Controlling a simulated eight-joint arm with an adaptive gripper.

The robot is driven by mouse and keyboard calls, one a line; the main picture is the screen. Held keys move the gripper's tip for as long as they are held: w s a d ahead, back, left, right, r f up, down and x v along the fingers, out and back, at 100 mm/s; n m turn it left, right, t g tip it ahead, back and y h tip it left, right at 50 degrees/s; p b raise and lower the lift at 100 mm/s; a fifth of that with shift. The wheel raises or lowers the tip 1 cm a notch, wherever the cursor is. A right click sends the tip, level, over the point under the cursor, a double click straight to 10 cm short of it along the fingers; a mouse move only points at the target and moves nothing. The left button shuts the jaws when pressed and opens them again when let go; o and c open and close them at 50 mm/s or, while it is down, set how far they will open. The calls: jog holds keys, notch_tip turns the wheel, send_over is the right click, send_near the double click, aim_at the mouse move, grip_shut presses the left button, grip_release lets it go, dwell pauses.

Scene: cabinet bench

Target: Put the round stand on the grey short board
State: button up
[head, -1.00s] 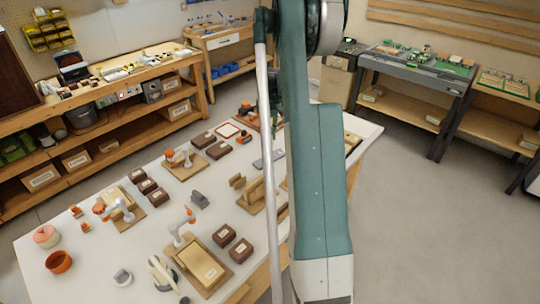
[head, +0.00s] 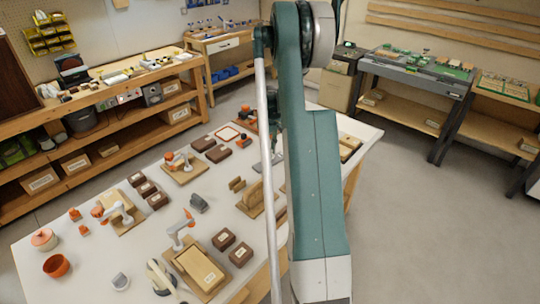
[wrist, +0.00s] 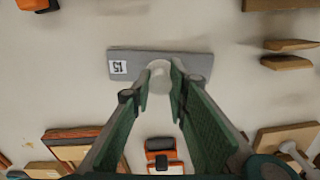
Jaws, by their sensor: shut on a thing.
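In the wrist view, the grey short board (wrist: 198,65) lies flat on the pale tabletop, with a white "15" label near its left end. My gripper (wrist: 162,84) reaches over it with its two green fingers on either side of the round stand (wrist: 160,70). The stand looks pale and round from above and is held between the fingertips. It overlaps the middle of the board in this view. I cannot tell whether its underside touches the board. In the head view my arm hides the gripper and the stand.
In the wrist view, an orange and black item (wrist: 165,158) lies below the board, between the fingers. Wooden pieces (wrist: 287,62) lie to the right, and a wooden block stack (wrist: 72,145) lies lower left. The tabletop right around the board is clear.

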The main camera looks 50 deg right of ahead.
jog(key=shift+f, duration=1.3)
jog(key=shift+f, duration=0.1)
jog(key=o, duration=0.7)
notch_tip(320, 180, up, 12)
jog(key=shift+r+p, duration=0.1)
jog(key=shift+p, duration=0.45)
